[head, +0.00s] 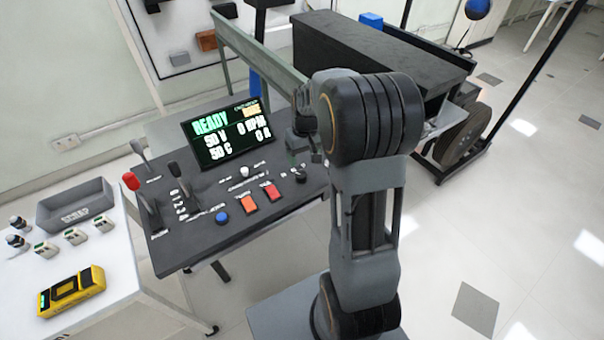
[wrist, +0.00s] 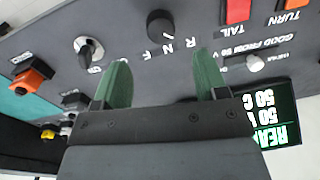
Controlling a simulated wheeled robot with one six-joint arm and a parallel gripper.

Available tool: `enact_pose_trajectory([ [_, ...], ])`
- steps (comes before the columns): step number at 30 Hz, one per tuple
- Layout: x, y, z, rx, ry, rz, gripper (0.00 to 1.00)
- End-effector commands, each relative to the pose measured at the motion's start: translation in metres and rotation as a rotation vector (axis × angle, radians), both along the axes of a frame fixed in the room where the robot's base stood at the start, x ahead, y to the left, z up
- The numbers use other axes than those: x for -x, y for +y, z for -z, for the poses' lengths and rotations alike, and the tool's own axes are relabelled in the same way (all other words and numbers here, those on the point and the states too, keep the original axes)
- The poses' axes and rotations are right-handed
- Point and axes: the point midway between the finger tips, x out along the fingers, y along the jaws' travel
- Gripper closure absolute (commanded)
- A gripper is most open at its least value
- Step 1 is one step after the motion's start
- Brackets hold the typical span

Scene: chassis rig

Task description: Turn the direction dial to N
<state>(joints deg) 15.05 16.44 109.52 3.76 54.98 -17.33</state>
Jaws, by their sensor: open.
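The direction dial (wrist: 160,27) is a round black knob on the dark panel, near the top of the wrist view. The letters R, N and F are printed beside it and appear upside down. I cannot tell for sure which letter its pointer faces. In the head view the dial (head: 300,176) is small, at the panel's right side. My gripper (wrist: 162,60) is open, with its two green fingers apart and nothing between them. The dial lies beyond the fingertips, roughly in line with the gap. In the head view my arm partly hides the gripper (head: 303,150).
A key switch (wrist: 88,48) is left of the dial in the wrist view; an orange switch (wrist: 32,78) is farther left. A white knob (wrist: 255,63) and red TAIL switch (wrist: 238,10) are to the right. The lit screen (head: 226,133) stands up behind the controls.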

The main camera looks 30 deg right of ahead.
Motion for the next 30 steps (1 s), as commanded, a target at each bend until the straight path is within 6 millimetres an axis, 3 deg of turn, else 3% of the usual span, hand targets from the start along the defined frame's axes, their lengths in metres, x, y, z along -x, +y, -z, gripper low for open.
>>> enact_pose_trajectory([
  [6, 0.0, 0.003, 0.041, -0.001, 0.004, 0.001, 0.34],
  [12, 0.0, 0.004, 0.066, -0.001, 0.002, 0.0, 0.34],
  [18, 0.0, 0.005, 0.077, 0.0, -0.001, 0.0, 0.34],
  [28, 0.0, 0.005, 0.079, 0.0, -0.001, 0.0, 0.34],
  [30, 0.0, 0.005, 0.079, 0.0, -0.001, 0.0, 0.39],
])
